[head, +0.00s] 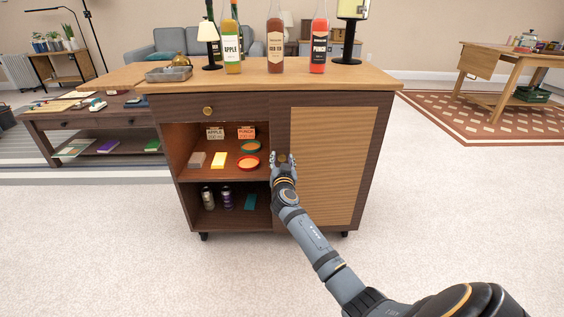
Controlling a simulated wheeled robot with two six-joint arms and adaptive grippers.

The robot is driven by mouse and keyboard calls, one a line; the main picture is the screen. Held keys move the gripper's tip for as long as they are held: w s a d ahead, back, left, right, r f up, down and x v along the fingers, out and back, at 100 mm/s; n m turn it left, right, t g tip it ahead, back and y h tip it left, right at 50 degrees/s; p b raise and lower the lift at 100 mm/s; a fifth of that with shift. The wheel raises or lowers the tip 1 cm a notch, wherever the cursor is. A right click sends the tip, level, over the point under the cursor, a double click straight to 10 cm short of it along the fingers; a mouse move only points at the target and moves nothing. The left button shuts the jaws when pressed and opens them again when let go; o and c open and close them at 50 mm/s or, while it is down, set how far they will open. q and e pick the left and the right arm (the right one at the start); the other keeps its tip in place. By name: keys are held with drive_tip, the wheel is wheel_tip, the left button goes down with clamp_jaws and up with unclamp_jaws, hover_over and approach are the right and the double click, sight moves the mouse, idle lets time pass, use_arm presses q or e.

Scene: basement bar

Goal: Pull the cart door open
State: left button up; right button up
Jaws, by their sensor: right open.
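The wooden cart (228,229) stands in front of me on casters. Its door (334,166) fills the right half of the front, a dark frame around a light slatted panel, and looks closed. A small round knob (282,158) sits near the door's left edge. My right gripper (283,161) is open at the knob, its fingers around or just in front of it; I cannot tell whether they touch it. The gripper partly hides the knob and the door's left edge. My left gripper is out of view.
Bottles (275,45) and a small lamp (208,45) stand on the cart top. The open left shelves (218,174) hold dishes, labels and cans. A drawer (203,107) sits above them. A low table (110,118) stands left; the floor (460,210) at right is clear.

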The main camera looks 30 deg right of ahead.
clamp_jaws()
idle(0.5)
